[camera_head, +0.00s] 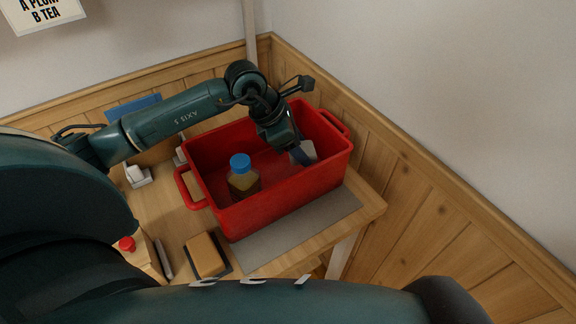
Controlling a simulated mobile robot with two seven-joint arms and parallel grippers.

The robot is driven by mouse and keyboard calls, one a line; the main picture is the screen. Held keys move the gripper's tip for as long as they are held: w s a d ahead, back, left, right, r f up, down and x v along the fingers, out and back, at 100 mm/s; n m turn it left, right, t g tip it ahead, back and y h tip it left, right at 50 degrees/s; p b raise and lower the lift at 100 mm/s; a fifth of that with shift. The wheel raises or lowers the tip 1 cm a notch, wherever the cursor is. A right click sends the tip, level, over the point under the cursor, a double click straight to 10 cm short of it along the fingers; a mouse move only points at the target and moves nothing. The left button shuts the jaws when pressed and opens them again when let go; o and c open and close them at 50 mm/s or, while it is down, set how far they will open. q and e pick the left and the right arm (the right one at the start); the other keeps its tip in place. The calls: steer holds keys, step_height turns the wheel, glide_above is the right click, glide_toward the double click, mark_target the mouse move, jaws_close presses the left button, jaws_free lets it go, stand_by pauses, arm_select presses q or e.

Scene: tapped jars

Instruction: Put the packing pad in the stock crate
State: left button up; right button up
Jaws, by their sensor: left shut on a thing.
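The red stock crate (290,190) stands on the wooden table, open at the top. My left gripper (298,153) reaches down inside its right part. It is shut on a pale grey-white block, which looks like the packing pad (308,149). The gripper partly hides the pad, and I cannot tell whether the pad touches the crate floor. A jar with a blue lid (241,175) and yellowish-brown contents stands in the crate, left of the pad and apart from it. My right gripper is not in view.
A tan block with a dark edge (206,254) lies on the table in front of the crate. A grey mat (290,234) lies under the crate's front. A red-topped item (127,244) and a small white item (137,175) are at left. Wood-panelled walls stand close behind and right.

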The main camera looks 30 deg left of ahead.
arm_select(q)
step_height(320, 180, down, 7)
steer(key=shift+f, duration=0.2)
stand_by(0.3)
steer(key=shift+f, duration=0.15)
steer(key=o, duration=0.9)
steer(key=shift+o, duration=0.2)
steer(key=v, duration=1.2)
steer(key=shift+r+b, duration=0.25)
steer(key=shift+b, duration=0.2)
steer(key=shift+d, duration=0.15)
